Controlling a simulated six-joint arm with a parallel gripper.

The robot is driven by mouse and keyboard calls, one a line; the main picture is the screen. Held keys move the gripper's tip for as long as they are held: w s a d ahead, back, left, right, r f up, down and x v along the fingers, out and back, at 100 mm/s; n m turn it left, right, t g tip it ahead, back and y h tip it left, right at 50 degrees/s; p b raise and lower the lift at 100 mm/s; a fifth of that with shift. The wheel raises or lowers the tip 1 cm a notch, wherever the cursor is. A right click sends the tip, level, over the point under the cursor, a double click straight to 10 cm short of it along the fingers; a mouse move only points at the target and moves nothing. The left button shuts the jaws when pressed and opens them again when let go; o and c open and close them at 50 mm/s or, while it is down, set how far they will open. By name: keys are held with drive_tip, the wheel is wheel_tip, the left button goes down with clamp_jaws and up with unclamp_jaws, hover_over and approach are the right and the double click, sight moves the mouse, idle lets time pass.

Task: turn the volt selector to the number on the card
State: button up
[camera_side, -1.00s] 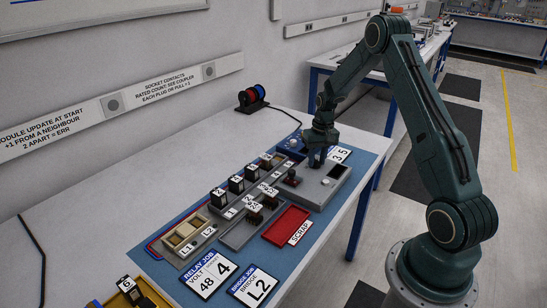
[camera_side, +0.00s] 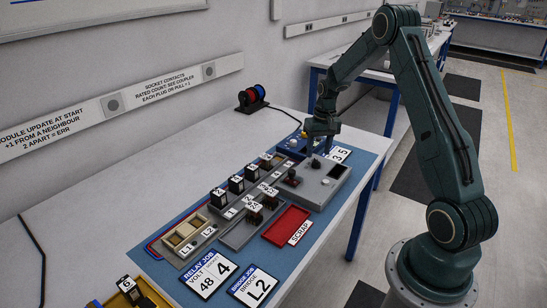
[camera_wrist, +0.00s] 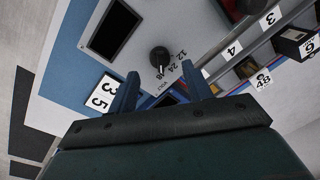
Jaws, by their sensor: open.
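The volt selector is a black knob (camera_wrist: 159,57) on a grey panel (camera_wrist: 205,35); it also shows as a small dark knob in the side view (camera_side: 315,163). The numbers 12, 24 and 48 are printed beside it. Its white mark points toward the bottom of the wrist view, seemingly nearest the 48. The relay job card (camera_side: 207,274) reads VOLT 48, with a 4 beside it. My gripper (camera_wrist: 162,89) is open and empty. In the side view it (camera_side: 318,150) is above and behind the knob, apart from it.
A dark window (camera_wrist: 115,30) is set in the panel. A card with 3 and 5 (camera_wrist: 102,94) lies beside it. A bridge card (camera_side: 254,285) reads L2.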

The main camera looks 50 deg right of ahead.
wheel_tip(320, 180, up, 10)
drive_tip(key=shift+s+d, duration=0.2)
drive_tip(key=shift+d, duration=0.05)
idle(0.5)
drive_tip(key=s+a+r+n+t+h, duration=0.1)
drive_tip(key=s+a+r+n, duration=0.15)
drive_tip(key=a+r, duration=0.55)
drive_tip(key=s+a+r+n+t, duration=0.1)
drive_tip(key=s+a+r, duration=0.35)
drive_tip(key=a, duration=0.55)
drive_tip(key=s+a+r+n+t, duration=0.1)
drive_tip(key=s+a+n+t, duration=0.2)
drive_tip(key=s+a, duration=0.8)
drive_tip(key=shift+s+a+r, duration=0.15)
drive_tip(key=shift+s+a, duration=0.05)
drive_tip(key=shift+s, duration=2.1)
drive_tip(key=shift+n, duration=0.25)
drive_tip(key=shift+c, duration=0.7)
